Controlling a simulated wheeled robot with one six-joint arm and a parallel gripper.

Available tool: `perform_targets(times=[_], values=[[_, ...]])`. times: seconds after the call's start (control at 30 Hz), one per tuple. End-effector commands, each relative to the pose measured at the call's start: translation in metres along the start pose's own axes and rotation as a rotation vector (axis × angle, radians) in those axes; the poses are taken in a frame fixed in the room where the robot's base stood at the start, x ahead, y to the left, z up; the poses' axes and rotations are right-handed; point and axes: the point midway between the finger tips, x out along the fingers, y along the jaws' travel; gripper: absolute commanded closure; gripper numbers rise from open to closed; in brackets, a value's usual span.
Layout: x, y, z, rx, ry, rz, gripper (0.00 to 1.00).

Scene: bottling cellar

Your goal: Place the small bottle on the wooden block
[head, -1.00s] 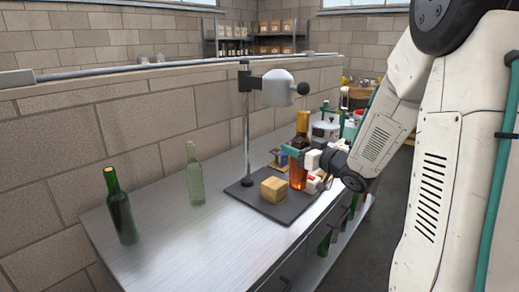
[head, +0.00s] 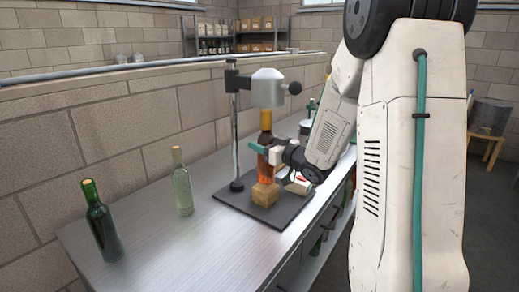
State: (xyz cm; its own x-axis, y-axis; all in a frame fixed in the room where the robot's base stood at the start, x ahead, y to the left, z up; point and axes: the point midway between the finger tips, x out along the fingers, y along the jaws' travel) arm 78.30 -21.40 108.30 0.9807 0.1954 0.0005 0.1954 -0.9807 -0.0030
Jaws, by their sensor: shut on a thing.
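An amber bottle with a gold top (head: 265,172) stands upright in my gripper (head: 267,153), whose teal and white fingers are shut around its body. The wooden block (head: 265,195) sits on a dark base plate (head: 283,217). The bottle's lower end shows directly above the block's top face, in line with it. I cannot tell whether the bottle touches the block or is a little above or behind it. The bottle's top is just under the grey-white head (head: 267,88) of a stand.
The stand's post (head: 235,140) rises left of the block. A clear bottle (head: 182,188) and a dark green bottle (head: 101,222) stand on the left of the metal bench (head: 165,245). A brick wall runs behind. Small items lie right of the block.

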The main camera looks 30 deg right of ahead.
Motion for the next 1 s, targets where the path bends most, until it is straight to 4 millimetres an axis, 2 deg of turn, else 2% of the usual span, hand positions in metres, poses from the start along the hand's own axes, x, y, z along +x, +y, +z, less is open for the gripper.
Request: perform_targets(times=[0.13,0.53,0.57,0.63,1.0], values=[[-0.001,0.004,0.015,0.001,0.001,0.004,0.93],[-0.003,0.006,0.019,-0.001,0.002,0.007,0.93],[-0.003,0.005,0.020,0.000,-0.001,0.007,0.44],[-0.003,0.006,0.019,0.000,0.000,0.007,0.25],[-0.004,0.006,0.015,-0.001,0.001,0.008,0.25]])
